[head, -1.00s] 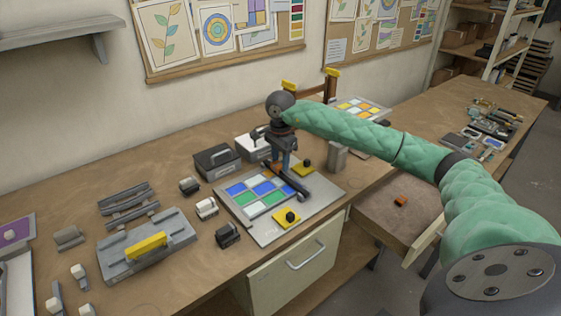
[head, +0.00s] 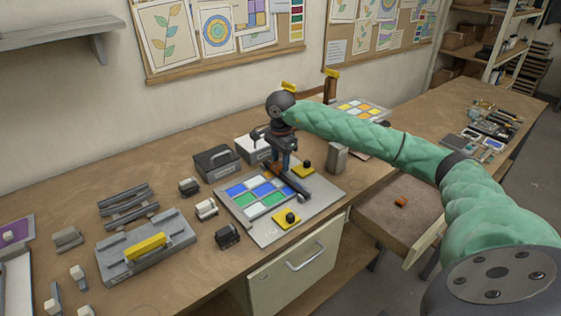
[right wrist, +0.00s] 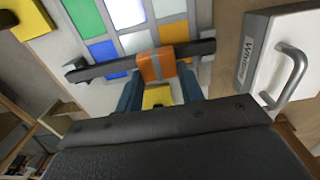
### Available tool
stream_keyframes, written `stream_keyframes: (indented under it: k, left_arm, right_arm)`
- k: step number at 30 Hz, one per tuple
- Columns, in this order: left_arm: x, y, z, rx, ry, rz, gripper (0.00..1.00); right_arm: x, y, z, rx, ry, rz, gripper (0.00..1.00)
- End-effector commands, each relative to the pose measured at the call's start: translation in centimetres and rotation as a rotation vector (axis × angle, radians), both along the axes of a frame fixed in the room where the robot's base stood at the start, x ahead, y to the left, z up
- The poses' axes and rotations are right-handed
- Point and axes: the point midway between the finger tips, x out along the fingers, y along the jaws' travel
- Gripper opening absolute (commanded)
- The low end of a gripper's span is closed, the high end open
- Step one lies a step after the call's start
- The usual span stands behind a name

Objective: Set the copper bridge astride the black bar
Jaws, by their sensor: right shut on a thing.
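The copper bridge (right wrist: 156,66) is between the blue fingers of my right gripper (right wrist: 160,92), which is shut on it. A yellow part (right wrist: 157,98) shows just behind it, between the fingers. The black bar (right wrist: 97,70) passes under or through the bridge and shows on both sides of it; whether the bridge rests on the bar or hovers cannot be told. In the head view the right gripper (head: 281,160) points down over the bar (head: 290,183), which lies across the coloured glass panel (head: 262,195). The bridge is hidden there. My left gripper is out of view.
Yellow pieces with black knobs (head: 289,217) (head: 303,168) sit on the panel's plate. A dark case (head: 216,163) and a white case (head: 253,149) stand behind it. A grey metal cup (head: 337,158) is at the right. An open drawer (head: 375,215) holds a small orange block (head: 400,202).

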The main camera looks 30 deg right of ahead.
Motion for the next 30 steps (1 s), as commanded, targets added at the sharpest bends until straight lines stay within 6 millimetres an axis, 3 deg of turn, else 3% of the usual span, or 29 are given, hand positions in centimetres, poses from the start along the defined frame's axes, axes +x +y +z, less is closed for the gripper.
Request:
stream_keyframes:
  k: [13, 14, 17, 30]
  left_arm:
    - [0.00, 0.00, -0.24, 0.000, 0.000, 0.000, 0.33]
    - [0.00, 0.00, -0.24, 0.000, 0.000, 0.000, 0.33]
    - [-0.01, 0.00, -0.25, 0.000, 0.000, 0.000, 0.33]
    - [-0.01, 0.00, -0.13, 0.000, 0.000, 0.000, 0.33]
  right_arm:
    - [0.00, -0.02, 0.04, 0.000, 0.000, 0.000, 0.15]
    - [0.00, -0.02, 0.04, 0.000, 0.000, 0.000, 0.42]
    - [0.01, -0.02, 0.04, 0.000, 0.000, 0.000, 0.61]
    - [0.02, -0.03, 0.38, 0.000, -0.001, 0.000, 0.63]
